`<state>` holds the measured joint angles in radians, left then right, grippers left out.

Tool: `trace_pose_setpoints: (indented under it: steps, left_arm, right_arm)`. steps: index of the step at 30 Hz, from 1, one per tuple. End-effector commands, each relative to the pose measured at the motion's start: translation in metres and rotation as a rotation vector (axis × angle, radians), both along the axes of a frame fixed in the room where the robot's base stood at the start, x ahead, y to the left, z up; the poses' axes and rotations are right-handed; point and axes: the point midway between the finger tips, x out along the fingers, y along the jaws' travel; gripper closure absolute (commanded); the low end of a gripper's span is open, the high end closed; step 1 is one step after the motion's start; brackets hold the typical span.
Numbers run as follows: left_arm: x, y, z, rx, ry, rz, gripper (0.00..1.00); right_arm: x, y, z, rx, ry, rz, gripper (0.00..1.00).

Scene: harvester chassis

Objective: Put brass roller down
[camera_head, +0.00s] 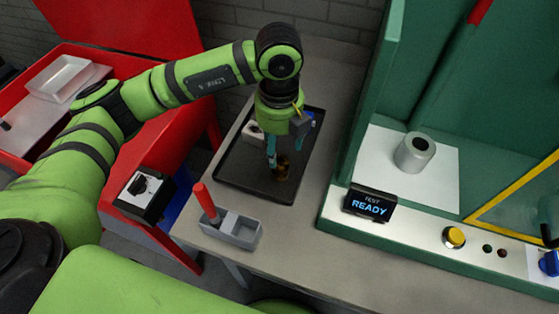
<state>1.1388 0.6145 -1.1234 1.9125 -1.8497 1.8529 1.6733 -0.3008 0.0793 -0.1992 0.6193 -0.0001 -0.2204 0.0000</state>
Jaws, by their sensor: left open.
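The brass roller (282,173) is a small, dark gold piece low in the black tray (234,174). My left gripper (276,158) reaches down over the tray from above, with its fingers open right at the roller. The roller seems to rest on the tray floor, but the fingers partly cover it and any contact is too small to tell. My right gripper is out of view.
A grey caddy (238,231) with a red-handled tool (205,200) stands in front of the tray. To the right, a green test station (334,217) holds a grey metal cylinder (415,152) and a READY display (369,204). A red cabinet (125,62) is at left.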

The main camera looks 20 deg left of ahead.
Motion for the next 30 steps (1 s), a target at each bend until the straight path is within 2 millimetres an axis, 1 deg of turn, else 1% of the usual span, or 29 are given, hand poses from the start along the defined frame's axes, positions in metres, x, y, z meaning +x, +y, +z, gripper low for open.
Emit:
trace_pose_setpoints:
  steps: [1,3,6,9,20,23,26,30]
  left_arm:
    - [0.001,-0.001,0.008,-0.001,-0.004,-0.001,0.36]
    - [0.001,0.000,0.020,0.000,-0.004,-0.001,0.36]
    - [0.001,0.000,0.033,0.000,-0.002,0.001,0.36]
    - [0.000,0.000,0.041,-0.001,0.000,0.000,0.36]
    - [0.000,0.000,0.045,0.000,0.001,0.000,0.36]
    - [0.000,0.000,0.053,0.000,0.000,0.000,0.36]
    - [0.000,0.000,0.071,0.000,0.000,0.000,0.36]
    - [0.000,0.000,0.100,0.000,0.000,0.000,0.36]
  right_arm:
    - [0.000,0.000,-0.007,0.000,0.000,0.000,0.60]
    - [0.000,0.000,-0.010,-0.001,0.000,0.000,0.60]
    - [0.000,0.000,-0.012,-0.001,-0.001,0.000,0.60]
    - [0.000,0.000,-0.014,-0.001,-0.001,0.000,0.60]
    - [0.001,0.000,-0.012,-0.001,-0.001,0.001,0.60]
    - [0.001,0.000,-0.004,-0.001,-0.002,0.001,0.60]
    - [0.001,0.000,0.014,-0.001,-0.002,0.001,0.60]
    - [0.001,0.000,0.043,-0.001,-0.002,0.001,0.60]
